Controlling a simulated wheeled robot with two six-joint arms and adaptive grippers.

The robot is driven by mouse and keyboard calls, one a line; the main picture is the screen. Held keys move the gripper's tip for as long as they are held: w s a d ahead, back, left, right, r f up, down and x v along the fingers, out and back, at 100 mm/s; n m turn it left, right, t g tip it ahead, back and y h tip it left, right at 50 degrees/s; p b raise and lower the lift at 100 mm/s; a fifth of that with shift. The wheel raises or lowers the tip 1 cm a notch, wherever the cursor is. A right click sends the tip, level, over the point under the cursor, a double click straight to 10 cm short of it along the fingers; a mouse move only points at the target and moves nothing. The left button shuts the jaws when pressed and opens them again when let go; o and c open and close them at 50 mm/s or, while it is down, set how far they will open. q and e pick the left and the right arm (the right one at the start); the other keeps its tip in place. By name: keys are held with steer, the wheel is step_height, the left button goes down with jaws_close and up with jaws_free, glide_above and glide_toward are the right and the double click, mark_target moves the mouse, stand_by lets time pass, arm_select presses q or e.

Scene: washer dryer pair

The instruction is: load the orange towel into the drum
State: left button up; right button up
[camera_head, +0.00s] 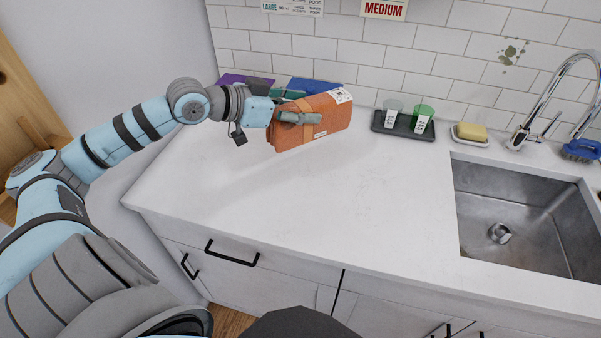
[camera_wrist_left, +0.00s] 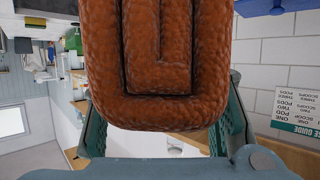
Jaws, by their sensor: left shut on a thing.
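The orange towel (camera_head: 324,121) is a folded, thick bundle with a white label on its top right corner. It is at the back left of the white counter in the head view. My left gripper (camera_head: 297,106) is shut on its left end, one finger on the near side. In the left wrist view the towel (camera_wrist_left: 160,65) fills the upper middle, its folded layers between the two green fingers of the gripper (camera_wrist_left: 165,130). I cannot tell for sure whether its underside touches the counter. My right gripper is not in view. The drum is not in view.
Purple (camera_head: 243,80) and blue (camera_head: 312,85) flat items lie behind the towel. A dark tray (camera_head: 403,129) with two cups stands right of it, then a yellow soap (camera_head: 471,131) on a dish. A metal sink (camera_head: 525,220) and faucet are at right. The counter's front middle is clear.

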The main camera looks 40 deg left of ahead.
arm_select(q)
steer(key=f+b, duration=0.1)
steer(key=f, duration=0.4)
steer(key=f+b, duration=0.1)
steer(key=f, duration=1)
steer(key=shift+s+f+b, duration=0.35)
steer(key=shift+b, duration=0.05)
steer(key=shift+r, duration=0.1)
steer(key=o, duration=1.4)
